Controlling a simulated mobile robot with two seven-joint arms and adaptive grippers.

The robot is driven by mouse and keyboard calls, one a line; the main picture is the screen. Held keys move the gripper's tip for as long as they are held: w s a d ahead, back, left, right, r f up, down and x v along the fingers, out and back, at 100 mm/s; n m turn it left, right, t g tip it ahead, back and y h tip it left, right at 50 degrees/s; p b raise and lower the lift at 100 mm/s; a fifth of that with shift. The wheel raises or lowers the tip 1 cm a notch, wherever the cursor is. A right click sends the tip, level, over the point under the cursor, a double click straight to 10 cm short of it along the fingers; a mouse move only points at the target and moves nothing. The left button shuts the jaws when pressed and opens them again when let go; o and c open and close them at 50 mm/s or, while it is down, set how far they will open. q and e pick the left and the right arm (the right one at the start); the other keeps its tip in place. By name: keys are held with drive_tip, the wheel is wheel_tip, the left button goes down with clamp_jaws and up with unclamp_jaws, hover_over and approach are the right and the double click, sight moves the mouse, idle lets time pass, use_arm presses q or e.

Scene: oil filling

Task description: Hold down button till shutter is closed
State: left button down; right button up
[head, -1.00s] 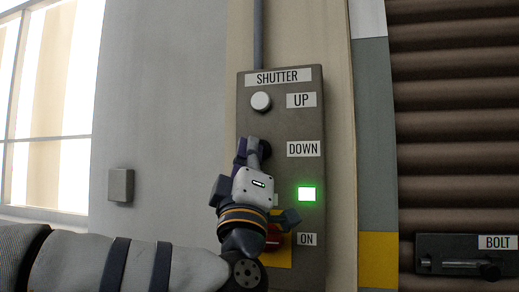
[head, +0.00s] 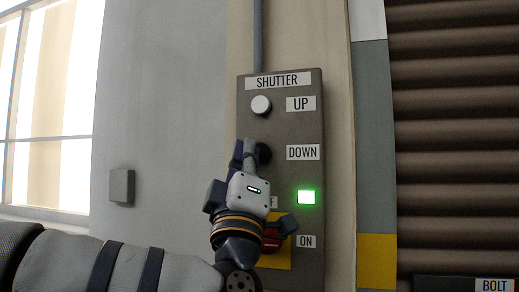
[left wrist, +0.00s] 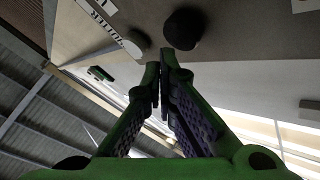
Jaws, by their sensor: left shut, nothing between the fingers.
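The grey shutter control box (head: 290,125) is on the wall, with a white UP button (head: 261,105) and a dark DOWN button (head: 264,153). My left gripper (head: 249,148) is shut and empty, its fingertips at the left edge of the DOWN button. In the left wrist view the shut fingertips (left wrist: 160,62) are close below the dark button (left wrist: 184,28); I cannot tell whether they touch it. The brown slatted shutter (head: 455,130) fills the right side; its lower edge is out of view. My right gripper is not in view.
A lit green lamp (head: 306,197) is on the box. A red switch (head: 271,240) on a yellow plate is partly hidden behind my gripper. The BOLT plate (head: 450,284) shows at the bottom right. A small grey wall box (head: 122,186) is left of the panel.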

use_arm(q)
drive_tip(key=shift+f, duration=0.15)
drive_tip(key=s, duration=0.1)
drive_tip(key=s+a+p, duration=0.1)
drive_tip(key=s, duration=0.1)
drive_tip(key=s+p, duration=0.1)
drive_tip(key=shift+s+a, duration=0.3)
drive_tip(key=shift+s, duration=0.1)
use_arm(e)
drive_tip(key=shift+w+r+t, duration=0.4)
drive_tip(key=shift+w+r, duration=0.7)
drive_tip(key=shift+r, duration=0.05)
